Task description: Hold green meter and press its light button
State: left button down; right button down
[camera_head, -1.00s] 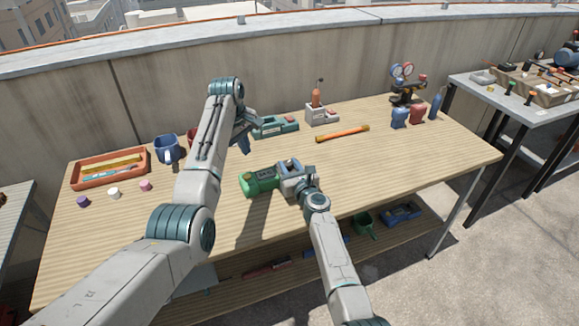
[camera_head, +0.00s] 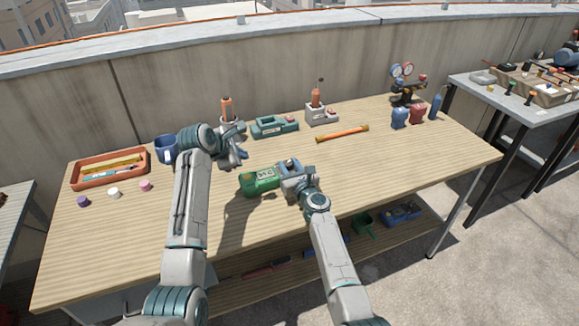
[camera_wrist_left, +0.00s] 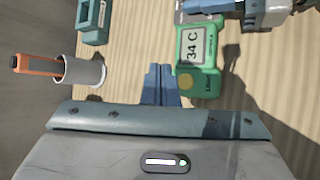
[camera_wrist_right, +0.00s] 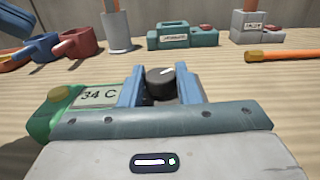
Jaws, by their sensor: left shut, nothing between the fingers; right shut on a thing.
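The green meter (camera_head: 262,182) is in my right gripper (camera_head: 290,170) over the front middle of the table. Its screen reads 34 C in the left wrist view (camera_wrist_left: 196,46). A round yellow button (camera_wrist_left: 186,82) sits on the meter's end, away from my right gripper. In the right wrist view, my right gripper (camera_wrist_right: 161,75) is shut around the meter's end, at a black knob (camera_wrist_right: 161,83). My left gripper (camera_head: 242,158) is shut and empty. In the left wrist view its fingertips (camera_wrist_left: 160,72) are just left of the button and appear apart from it.
Behind stand a grey cup holding an orange tool (camera_wrist_left: 82,74), a teal case (camera_head: 274,126) and a grey holder (camera_head: 321,115). An orange tube (camera_head: 342,133) lies to the right. A terracotta tray (camera_head: 109,168), a blue mug (camera_head: 165,149) and several small caps are on the left.

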aim_at(245, 178)
pick_arm(q)
jog(key=shift+f, duration=2.85)
jog(key=shift+f, duration=0.5)
jog(key=shift+r, duration=0.55)
jog(key=shift+r, duration=3)
